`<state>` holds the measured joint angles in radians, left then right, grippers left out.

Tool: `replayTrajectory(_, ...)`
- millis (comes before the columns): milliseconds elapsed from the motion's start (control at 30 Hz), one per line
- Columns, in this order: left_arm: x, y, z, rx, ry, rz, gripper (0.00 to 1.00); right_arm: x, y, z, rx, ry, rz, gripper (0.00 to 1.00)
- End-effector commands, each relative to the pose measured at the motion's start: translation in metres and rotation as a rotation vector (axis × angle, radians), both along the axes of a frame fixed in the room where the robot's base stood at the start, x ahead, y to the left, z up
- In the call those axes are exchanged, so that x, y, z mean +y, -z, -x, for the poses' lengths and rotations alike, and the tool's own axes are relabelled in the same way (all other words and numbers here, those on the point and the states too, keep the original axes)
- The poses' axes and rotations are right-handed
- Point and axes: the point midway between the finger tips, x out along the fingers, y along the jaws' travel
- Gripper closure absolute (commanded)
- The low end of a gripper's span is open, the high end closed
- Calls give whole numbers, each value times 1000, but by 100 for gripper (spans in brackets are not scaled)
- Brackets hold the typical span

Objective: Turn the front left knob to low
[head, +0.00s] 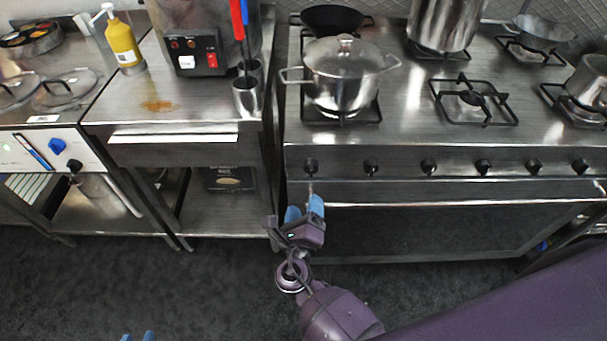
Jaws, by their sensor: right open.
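The stove's front panel carries a row of black knobs. The leftmost knob (311,166) is at the panel's left end, and a second knob (371,167) is to its right. I cannot make out their settings or which one serves the front left burner. The lidded steel pot (339,85) stands on the front left burner; no flame is visible. My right gripper (304,211) is open and empty, just below the leftmost knob by the left end of the oven handle, apparently not touching the knob. Only the blue fingertips of my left gripper (137,337) show at the bottom edge, apart and empty.
The oven handle (450,204) runs across below the knobs. A steel side table (190,105) left of the stove holds a steel cup (246,97) with red and blue handled tools and a yellow bottle (123,43). The floor (200,290) in front is clear.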

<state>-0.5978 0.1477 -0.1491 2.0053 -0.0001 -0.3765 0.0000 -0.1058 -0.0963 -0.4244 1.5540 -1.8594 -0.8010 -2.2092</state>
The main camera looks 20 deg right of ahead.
Motion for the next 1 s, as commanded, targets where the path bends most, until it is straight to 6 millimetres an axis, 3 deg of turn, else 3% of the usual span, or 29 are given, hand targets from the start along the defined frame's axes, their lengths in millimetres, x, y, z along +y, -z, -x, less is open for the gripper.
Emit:
replayTrajectory(133,-1,0,0,-1,-1,3,65,-2,0,1,45,10,111,32)
replayTrajectory(367,-3,1,0,-1,-3,6,65,-6,0,-10,58,10,144,32)
replayTrajectory(800,-3,3,-6,-8,2,5,65,-33,0,-74,58,10,140,32)
replayTrajectory(1000,-3,4,-6,-6,3,4,65,-42,1,-93,58,9,139,32)
